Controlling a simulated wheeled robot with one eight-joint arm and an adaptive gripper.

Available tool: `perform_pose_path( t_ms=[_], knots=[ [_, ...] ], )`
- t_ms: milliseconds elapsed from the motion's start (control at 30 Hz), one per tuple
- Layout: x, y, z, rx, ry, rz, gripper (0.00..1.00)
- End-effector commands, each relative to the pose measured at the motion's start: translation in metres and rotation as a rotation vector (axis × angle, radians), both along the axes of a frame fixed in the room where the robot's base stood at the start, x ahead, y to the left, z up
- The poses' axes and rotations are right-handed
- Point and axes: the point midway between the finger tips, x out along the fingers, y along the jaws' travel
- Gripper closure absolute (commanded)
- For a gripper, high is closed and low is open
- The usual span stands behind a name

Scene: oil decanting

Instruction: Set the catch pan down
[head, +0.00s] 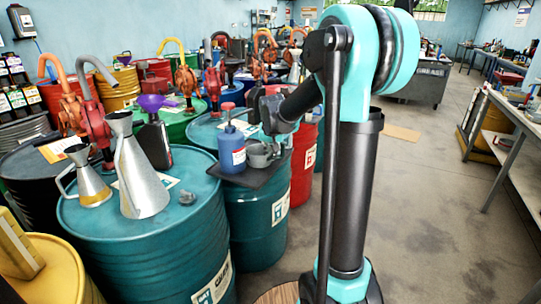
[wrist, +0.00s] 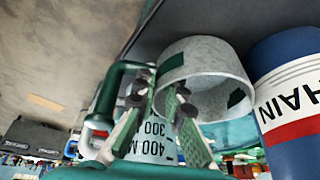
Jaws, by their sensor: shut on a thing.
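The catch pan looks like a small round grey metal vessel (head: 261,158) at the black tray, right of the blue bottle, in the head view. In the wrist view the grey metal pan (wrist: 205,58) is large and close, with green patches. My gripper (wrist: 160,92) is shut on its near wall, with the two green-padded fingers converging there. In the head view my gripper (head: 268,138) is dark and partly merges with the pan. Whether the pan's base touches the tray is hidden.
The black tray (head: 235,178) lies on a teal drum (head: 250,215). A blue bottle (head: 231,150) stands close left of the pan. A measuring jug (wrist: 155,135) with a green handle is just behind the fingers.

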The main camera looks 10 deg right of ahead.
Motion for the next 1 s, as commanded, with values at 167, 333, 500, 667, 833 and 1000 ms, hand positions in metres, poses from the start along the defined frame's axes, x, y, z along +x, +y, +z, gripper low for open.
perform_pose_path(
  t_ms=[167, 333, 500, 667, 833, 1000],
  knots=[
    [0.000, 0.000, -0.003, 0.000, 0.000, 0.000, 0.89],
    [0.000, 0.000, -0.002, 0.000, 0.000, 0.000, 0.70],
    [0.000, 0.000, -0.002, 0.000, 0.000, 0.000, 0.70],
    [0.000, 0.000, 0.000, 0.000, 0.000, 0.000, 0.70],
    [-0.008, 0.001, 0.017, 0.000, 0.000, 0.000, 0.70],
    [-0.021, 0.003, 0.049, 0.000, 0.000, 0.000, 0.70]
  ],
)
